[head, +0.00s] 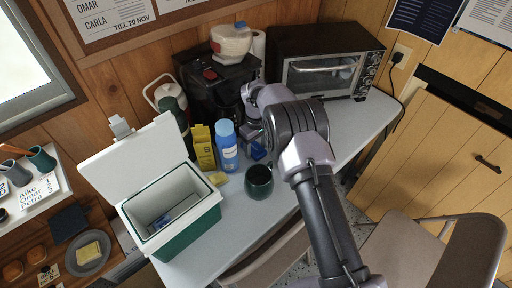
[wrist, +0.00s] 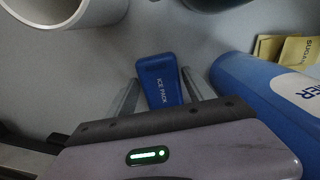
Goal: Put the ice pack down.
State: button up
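The blue ice pack (wrist: 158,80), with its name printed on it, is between the fingertips of my gripper (wrist: 160,76) in the wrist view. Both fingertips appear to meet its sides, and its far end sticks out past them. The grey tabletop shows close behind it; I cannot tell whether the pack touches it. In the head view the blue pack (head: 258,153) shows low beside the blue bottle (head: 227,146), and my arm hides most of the gripper.
The bottle also lies close right in the wrist view (wrist: 265,95). A dark green mug (head: 259,182) stands in front. An open green cooler (head: 185,228) is at the left with something blue inside. A yellow box (head: 202,147), coffee machine and toaster oven (head: 325,75) stand behind.

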jog(key=shift+o, duration=0.6)
jog(key=shift+r, duration=0.1)
